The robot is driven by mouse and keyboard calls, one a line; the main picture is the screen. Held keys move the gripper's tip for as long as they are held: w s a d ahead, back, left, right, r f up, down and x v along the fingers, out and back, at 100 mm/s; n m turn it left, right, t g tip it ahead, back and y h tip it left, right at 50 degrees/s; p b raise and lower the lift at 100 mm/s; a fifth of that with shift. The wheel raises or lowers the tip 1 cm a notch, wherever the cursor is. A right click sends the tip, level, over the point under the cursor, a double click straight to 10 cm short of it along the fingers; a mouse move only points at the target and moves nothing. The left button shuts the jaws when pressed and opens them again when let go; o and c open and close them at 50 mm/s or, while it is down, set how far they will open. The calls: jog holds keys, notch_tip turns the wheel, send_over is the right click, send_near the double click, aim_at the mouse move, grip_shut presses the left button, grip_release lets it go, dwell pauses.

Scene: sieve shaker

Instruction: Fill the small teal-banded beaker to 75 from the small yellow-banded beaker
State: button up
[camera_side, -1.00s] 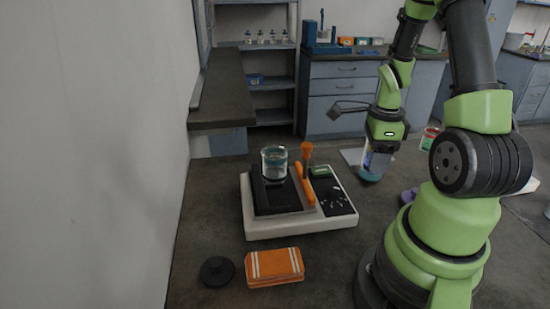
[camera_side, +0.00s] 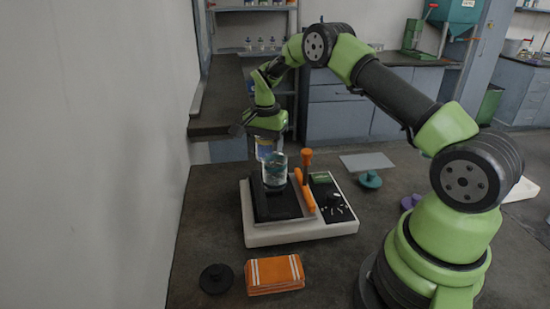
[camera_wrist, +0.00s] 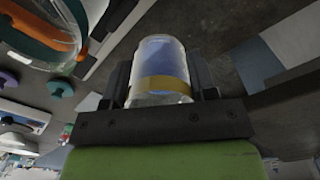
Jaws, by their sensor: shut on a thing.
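The teal-banded beaker (camera_side: 275,171) stands upright on the black platform of the shaker (camera_side: 335,226) in the side view. It fills the upper left corner of the wrist view (camera_wrist: 72,22), cut off by the edge. My gripper (camera_side: 265,148) is shut on the yellow-banded beaker (camera_side: 263,150), just behind and left of the teal-banded beaker's top, partly hidden by it. In the wrist view the yellow-banded beaker (camera_wrist: 160,60) sits between the two fingers, its yellow band near the palm. It has bluish contents. I cannot tell its exact tilt or whether the beakers touch.
Orange upright lever (camera_side: 306,165) and orange bar stand right of the teal-banded beaker. Teal lid (camera_side: 370,180), purple lid (camera_side: 410,201) and grey sheet (camera_side: 366,161) lie to the right. Orange striped block (camera_side: 275,273) and black lid (camera_side: 216,277) lie in front.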

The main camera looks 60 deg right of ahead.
jog(key=w+a+n, duration=0.2)
jog(key=a, duration=0.1)
jog(key=shift+w+a+f, duration=0.1)
jog(key=shift+w+a, duration=0.05)
jog(key=shift+w, duration=0.25)
jog(key=s+a+r+t+h, duration=0.1)
jog(key=s+r+t, duration=0.3)
jog(key=r+t, duration=0.3)
jog(key=shift+s+a+r+h, duration=0.15)
jog(key=shift+s+r+h, duration=0.2)
jog(key=shift+r, duration=0.25)
dwell(0.4)
jog(key=shift+s+f+t+h, duration=0.25)
jog(key=shift+f+t+h, duration=0.1)
jog(key=shift+t, duration=0.55)
dwell(1.7)
jog(key=shift+r+t, duration=0.35)
jog(key=shift+t, duration=0.45)
dwell(1.6)
